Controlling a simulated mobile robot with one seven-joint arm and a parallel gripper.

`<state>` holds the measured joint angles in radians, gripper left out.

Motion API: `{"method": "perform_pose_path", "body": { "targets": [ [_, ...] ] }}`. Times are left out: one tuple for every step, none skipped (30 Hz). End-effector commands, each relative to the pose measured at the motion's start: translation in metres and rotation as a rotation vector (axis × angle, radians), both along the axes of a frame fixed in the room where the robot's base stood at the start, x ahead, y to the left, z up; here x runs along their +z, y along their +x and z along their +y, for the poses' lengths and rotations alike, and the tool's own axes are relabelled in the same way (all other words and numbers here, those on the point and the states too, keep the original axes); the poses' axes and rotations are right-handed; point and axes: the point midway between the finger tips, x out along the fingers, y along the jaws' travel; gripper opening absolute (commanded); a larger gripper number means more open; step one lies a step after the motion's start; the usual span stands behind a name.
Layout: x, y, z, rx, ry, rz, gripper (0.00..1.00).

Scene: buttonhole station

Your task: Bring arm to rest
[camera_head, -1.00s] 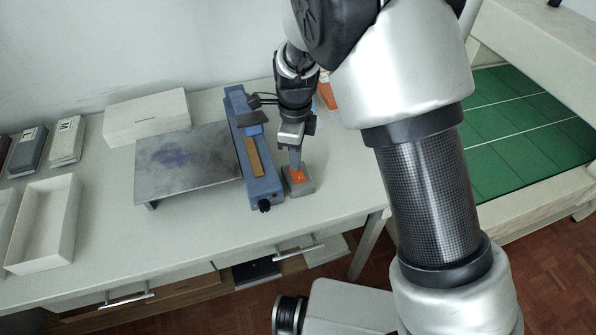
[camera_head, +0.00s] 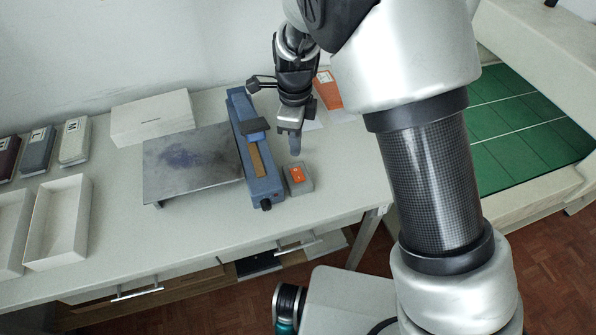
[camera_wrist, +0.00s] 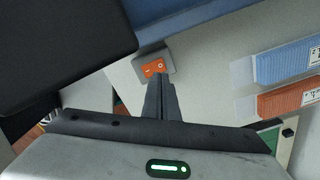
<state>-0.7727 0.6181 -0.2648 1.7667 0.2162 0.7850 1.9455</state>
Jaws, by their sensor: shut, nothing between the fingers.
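My gripper (camera_head: 295,146) is shut and empty. It points down above the small grey switch box with an orange rocker (camera_head: 298,178), and a gap shows between the fingertips and the box. In the wrist view the shut fingers (camera_wrist: 159,82) end just short of the switch box (camera_wrist: 154,68) in the picture. My arm comes down from the top right of the head view.
A blue machine (camera_head: 256,158) stands close left of the switch box, beside a grey metal plate (camera_head: 190,184). A white box (camera_head: 152,118) and open trays (camera_head: 58,226) are farther left. Orange packets (camera_head: 328,92) lie behind my gripper. The table front right of the switch is clear.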

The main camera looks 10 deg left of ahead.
Motion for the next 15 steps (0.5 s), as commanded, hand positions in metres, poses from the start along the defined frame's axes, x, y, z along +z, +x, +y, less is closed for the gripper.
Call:
{"method": "perform_pose_path", "body": {
  "targets": [
    [0.000,0.000,0.000,0.000,0.000,0.000,0.00],
    [0.000,0.000,0.000,0.000,0.000,0.000,0.00],
    [0.000,0.000,0.000,0.000,0.000,0.000,0.00],
    [0.000,0.000,0.000,0.000,0.000,0.000,0.00],
    [0.000,0.000,0.000,0.000,0.000,0.000,0.00],
    [0.000,0.000,0.000,0.000,0.000,0.000,0.00],
    [0.000,0.000,0.000,0.000,0.000,0.000,0.00],
    [0.001,0.000,0.000,0.002,0.001,0.000,0.00],
    [0.005,0.000,-0.002,0.008,0.004,-0.002,0.00],
    [0.009,0.001,-0.004,0.016,0.008,-0.004,0.00],
    [0.016,0.001,-0.007,0.029,0.013,-0.007,0.00],
    [0.029,0.002,-0.014,0.055,0.025,-0.014,0.00],
    [0.041,0.003,-0.020,0.083,0.035,-0.021,0.00],
    [0.055,0.003,-0.028,0.116,0.046,-0.031,0.00],
    [0.076,0.002,-0.041,0.172,0.061,-0.047,0.00]
  ]
}}
